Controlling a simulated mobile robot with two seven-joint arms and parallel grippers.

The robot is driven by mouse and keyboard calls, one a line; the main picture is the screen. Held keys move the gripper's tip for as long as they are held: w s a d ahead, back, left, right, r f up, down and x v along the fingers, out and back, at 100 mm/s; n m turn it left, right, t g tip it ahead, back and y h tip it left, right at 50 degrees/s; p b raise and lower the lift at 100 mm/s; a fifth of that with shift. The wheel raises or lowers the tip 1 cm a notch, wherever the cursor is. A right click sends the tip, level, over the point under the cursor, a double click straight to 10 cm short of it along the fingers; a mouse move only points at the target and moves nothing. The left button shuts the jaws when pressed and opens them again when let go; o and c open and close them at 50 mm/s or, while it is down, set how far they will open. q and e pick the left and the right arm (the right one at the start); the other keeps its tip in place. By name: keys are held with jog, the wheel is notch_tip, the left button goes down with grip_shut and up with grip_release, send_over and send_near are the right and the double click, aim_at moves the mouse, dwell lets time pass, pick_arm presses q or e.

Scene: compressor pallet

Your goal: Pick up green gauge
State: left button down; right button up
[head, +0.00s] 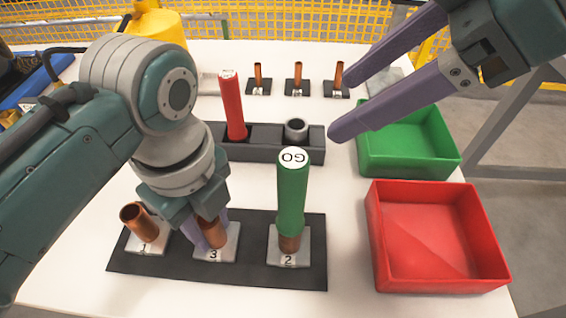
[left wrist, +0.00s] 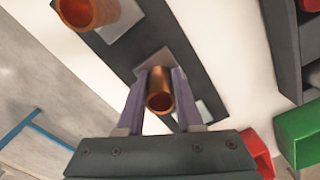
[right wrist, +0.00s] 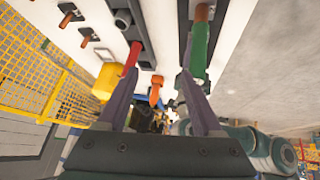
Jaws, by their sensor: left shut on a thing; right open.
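The green gauge (head: 292,195), marked GO on its top, stands upright on the copper tube of plate 2 (head: 289,259) on the black mat (head: 180,268). It also shows in the right wrist view (right wrist: 199,52). My left gripper (head: 212,230) is shut on the copper tube of plate 3 (left wrist: 160,92), left of the green gauge. Its two purple fingers press that tube's sides in the left wrist view. My right gripper (head: 345,103) is open and empty, above and to the right of the green gauge, apart from it.
A red gauge (head: 231,105) stands in a dark grey holder (head: 265,153) beside a grey ring (head: 296,129). A green bin (head: 408,150) and red bin (head: 437,240) are at right. Plate 1 (head: 145,245) holds another copper tube. Three small tubes (head: 297,77) stand at the back.

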jog(key=w+a+f+m+t+y, duration=0.1)
jog(key=w+a+m+t+y, duration=0.1)
jog(key=w+t, duration=0.1)
jog(key=m+t+h, duration=0.1)
jog(key=m+t, duration=0.8)
jog(key=t, duration=0.1)
send_near(294, 175)
jog(key=x, duration=0.3)
jog(key=shift+t+h, duration=0.3)
jog(key=x, duration=0.6)
jog(key=shift+a+f, duration=0.1)
jog(key=shift+a, duration=0.05)
jog(key=x, duration=0.5)
jog(key=shift+w+f, duration=0.2)
jog(key=shift+w, duration=0.05)
grip_shut()
